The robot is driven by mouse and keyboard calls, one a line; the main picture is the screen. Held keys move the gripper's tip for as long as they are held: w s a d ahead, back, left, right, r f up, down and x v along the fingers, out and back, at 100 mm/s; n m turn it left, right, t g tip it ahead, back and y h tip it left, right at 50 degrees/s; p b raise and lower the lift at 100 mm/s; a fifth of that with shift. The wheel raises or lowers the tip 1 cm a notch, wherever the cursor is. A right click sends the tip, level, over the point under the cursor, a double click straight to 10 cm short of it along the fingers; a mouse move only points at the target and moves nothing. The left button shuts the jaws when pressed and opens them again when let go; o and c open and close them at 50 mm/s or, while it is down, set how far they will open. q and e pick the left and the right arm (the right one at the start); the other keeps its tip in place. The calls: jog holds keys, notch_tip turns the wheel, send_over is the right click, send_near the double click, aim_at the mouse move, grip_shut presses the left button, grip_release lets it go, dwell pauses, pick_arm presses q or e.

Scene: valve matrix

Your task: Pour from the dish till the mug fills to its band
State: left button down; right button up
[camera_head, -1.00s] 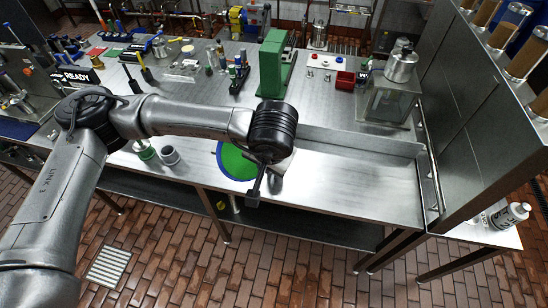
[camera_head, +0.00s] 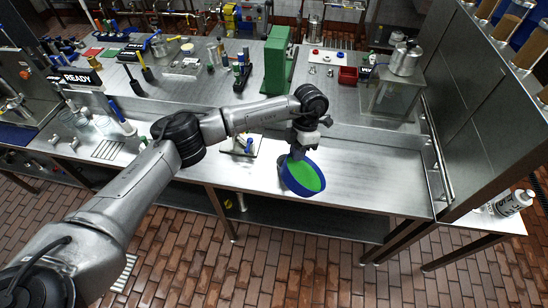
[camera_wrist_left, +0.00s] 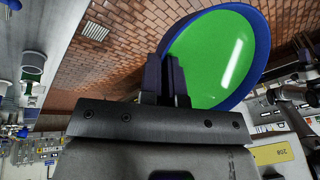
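The blue dish (camera_head: 285,181) with green contents (camera_head: 305,177) is at the front edge of the steel bench in the head view. My left gripper (camera_head: 298,152) is at the dish's upper-left rim and appears shut on it. In the left wrist view, the two dark fingers (camera_wrist_left: 166,78) meet the rim of the dish (camera_wrist_left: 262,45), and green fills most of its visible inside. My right gripper is not in view.
A green upright block (camera_head: 279,60) stands behind the dish. A glass box (camera_head: 391,97) with a metal jug (camera_head: 404,58) is at the right, near a side rail. The bench right of the dish is clear. Several glass vessels (camera_head: 103,124) stand at the left.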

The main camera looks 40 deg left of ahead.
pick_arm(q)
jog(key=a+f+n+t+h, duration=0.3)
jog(key=a+f+n, duration=0.6)
jog(key=n, duration=0.8)
jog(key=shift+f+t, duration=0.5)
jog(key=shift+f, duration=0.15)
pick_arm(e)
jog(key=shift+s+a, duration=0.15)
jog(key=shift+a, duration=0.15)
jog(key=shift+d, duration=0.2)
